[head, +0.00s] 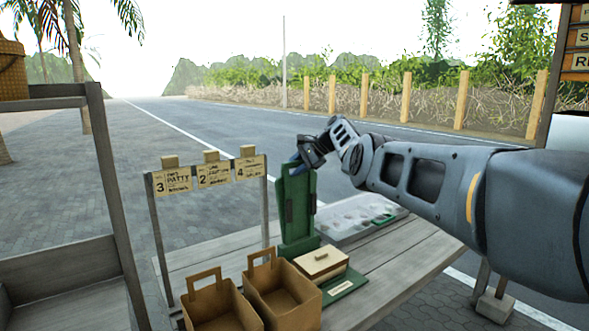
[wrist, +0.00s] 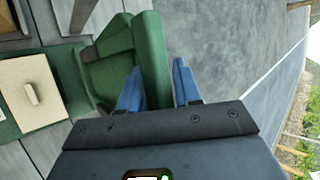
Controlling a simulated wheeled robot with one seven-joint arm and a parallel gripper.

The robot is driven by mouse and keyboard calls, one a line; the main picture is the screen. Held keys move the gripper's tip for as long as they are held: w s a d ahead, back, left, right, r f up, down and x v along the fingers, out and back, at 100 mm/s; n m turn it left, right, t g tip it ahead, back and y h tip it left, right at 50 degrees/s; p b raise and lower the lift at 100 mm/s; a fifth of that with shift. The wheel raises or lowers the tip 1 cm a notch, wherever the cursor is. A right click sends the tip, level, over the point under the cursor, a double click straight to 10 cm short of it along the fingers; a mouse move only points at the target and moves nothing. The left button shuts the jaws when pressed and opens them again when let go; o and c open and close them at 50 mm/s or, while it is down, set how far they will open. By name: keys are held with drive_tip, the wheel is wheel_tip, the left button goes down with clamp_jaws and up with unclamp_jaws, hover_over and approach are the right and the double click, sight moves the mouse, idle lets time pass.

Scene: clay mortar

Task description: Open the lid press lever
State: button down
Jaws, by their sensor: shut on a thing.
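A green press (head: 290,247) stands on the wooden table. Its tall green lid lever (head: 295,205) is upright. In the wrist view the lever (wrist: 151,55) runs between the two blue fingers. My gripper (head: 296,160) is at the top of the lever, and in the wrist view my gripper (wrist: 157,86) is shut on it. The inner faces of the fingers are partly hidden by the lever, and the far side of the press is hidden in the head view.
Two brown paper bags (head: 216,303) stand at the table's front. A rack with numbered cards (head: 214,174) stands left.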

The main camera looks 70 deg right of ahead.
drive_tip(key=shift+a+f, duration=0.1)
drive_tip(key=shift+f, duration=0.25)
drive_tip(key=c, duration=1.1)
unclamp_jaws()
drive_tip(key=shift+s+r, duration=0.1)
drive_tip(key=shift+r, duration=0.1)
drive_tip(key=shift+s+r, duration=0.45)
drive_tip(key=shift+v, duration=3.1)
drive_tip(key=shift+s, duration=0.15)
